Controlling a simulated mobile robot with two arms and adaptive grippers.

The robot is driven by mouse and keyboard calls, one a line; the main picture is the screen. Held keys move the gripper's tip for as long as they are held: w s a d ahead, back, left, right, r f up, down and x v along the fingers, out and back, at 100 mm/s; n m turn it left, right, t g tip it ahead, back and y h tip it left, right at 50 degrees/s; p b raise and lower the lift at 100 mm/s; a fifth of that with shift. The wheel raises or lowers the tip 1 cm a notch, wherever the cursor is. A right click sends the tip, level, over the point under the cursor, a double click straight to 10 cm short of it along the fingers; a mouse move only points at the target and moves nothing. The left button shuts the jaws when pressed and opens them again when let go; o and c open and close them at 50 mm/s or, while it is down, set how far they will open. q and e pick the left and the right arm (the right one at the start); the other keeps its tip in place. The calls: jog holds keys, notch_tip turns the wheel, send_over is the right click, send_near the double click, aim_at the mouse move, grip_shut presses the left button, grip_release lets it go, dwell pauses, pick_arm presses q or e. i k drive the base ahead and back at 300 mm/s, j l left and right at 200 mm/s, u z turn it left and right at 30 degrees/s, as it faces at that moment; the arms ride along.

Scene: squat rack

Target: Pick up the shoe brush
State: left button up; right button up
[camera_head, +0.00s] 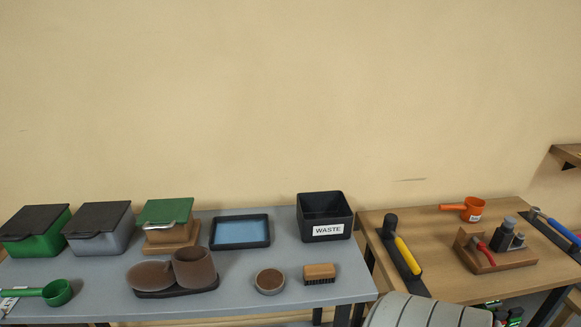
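The shoe brush (320,273) lies on the grey table near its right end. It has a light brown wooden back on top and dark bristles facing down. It sits just right of a small round tin (269,282) with brown contents, and the two are apart. Neither of my grippers can be made out in this view.
A black bin labelled WASTE (325,217) stands behind the brush, with a blue-lined tray (240,231) to its left. A wooden table (440,250) with tools adjoins on the right.

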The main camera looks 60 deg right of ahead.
aim_at(323, 272)
jog(key=z, duration=1.95)
